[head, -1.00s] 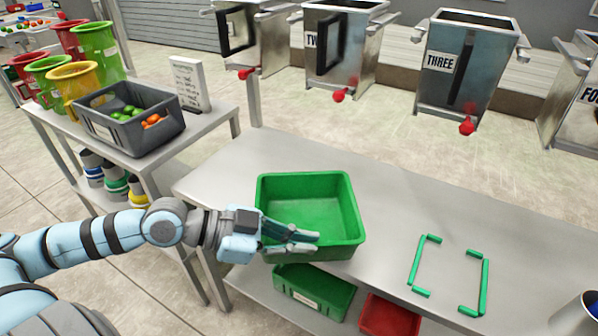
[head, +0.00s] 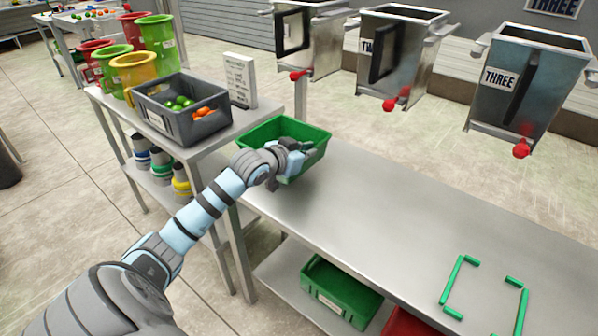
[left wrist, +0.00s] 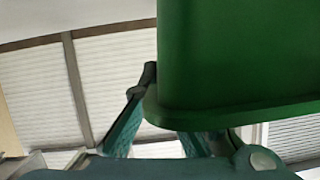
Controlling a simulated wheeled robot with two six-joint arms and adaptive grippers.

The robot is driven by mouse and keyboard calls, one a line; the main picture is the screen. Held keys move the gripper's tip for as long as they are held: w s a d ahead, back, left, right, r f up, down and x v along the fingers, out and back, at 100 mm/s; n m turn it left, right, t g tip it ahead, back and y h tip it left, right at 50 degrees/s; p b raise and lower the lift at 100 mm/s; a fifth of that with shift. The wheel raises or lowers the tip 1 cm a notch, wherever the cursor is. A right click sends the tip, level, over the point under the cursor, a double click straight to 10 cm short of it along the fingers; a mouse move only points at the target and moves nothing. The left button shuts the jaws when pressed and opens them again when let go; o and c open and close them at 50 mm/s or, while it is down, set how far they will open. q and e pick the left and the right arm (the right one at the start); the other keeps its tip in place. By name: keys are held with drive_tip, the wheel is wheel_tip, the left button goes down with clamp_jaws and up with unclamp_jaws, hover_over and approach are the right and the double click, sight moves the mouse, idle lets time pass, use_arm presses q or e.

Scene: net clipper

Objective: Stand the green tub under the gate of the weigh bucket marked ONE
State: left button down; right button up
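The green tub (head: 258,133) is at the left end of the steel bench (head: 370,205), upright and open on top; I cannot tell whether it touches the bench. My left gripper (head: 292,158) is at its near side, shut on its wall. In the left wrist view the tub (left wrist: 235,55) fills the upper right, partly hiding one finger of the gripper (left wrist: 160,130). The leftmost weigh bucket (head: 325,35) hangs behind and above the tub, its red gate knob (head: 297,75) low at the front; its marking is not readable. My right gripper is not in view.
Buckets TWO (head: 415,50) and THREE (head: 540,85) hang further right. A green bracket outline (head: 450,287) is on the bench at right. A side table carries a grey crate (head: 160,118) of fruit and a sign (head: 241,80). Another green tub (head: 335,290) sits below. The bench's middle is clear.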

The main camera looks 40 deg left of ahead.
use_arm(q)
wheel_tip(320, 180, down, 6)
drive_tip(key=shift+r+b, duration=0.15)
drive_tip(key=shift+b, duration=0.65)
drive_tip(key=shift+r, duration=0.15)
drive_tip(key=c, duration=1.8)
unclamp_jaws()
